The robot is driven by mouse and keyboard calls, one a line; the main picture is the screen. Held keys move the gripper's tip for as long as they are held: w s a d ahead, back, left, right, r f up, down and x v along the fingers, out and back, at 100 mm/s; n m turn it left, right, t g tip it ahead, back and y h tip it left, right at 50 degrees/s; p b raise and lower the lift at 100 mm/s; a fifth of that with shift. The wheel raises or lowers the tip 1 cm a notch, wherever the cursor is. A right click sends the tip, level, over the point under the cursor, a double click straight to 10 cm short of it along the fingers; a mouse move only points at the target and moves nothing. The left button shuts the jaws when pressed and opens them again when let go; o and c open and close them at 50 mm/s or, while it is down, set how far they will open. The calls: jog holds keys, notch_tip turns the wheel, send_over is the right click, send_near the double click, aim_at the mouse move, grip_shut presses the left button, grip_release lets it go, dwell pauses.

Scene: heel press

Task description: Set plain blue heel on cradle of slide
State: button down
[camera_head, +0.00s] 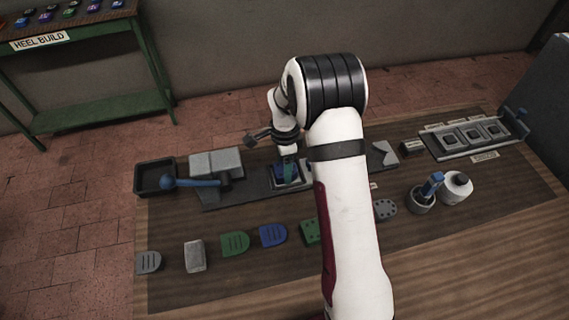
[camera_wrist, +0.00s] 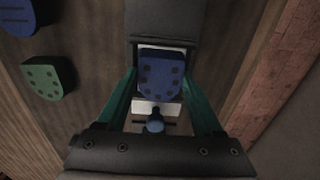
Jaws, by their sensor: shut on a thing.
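My gripper (camera_wrist: 160,85) has its two teal fingers shut on a blue heel (camera_wrist: 161,72), one finger on each side. This heel shows dark dots around its edge rather than a bare face. It sits over a pale plate, the cradle (camera_wrist: 146,106) of the slide (camera_wrist: 160,24); I cannot tell whether it rests on it. In the head view my gripper (camera_head: 286,172) points down at the slide (camera_head: 252,190), with the blue heel partly hidden between the fingers.
A grooved blue heel (camera_head: 273,235), grooved green heel (camera_head: 235,243), dotted green heel (camera_head: 311,232) and grey pieces lie in front. A blue-handled lever (camera_head: 190,182) and black tray (camera_head: 155,177) are left of the slide. A cup (camera_head: 421,201) and white jar (camera_head: 456,188) stand right.

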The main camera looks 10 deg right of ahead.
grip_release()
notch_tip(320, 180, up, 16)
jog(key=shift+f, duration=0.1)
dwell(0.4)
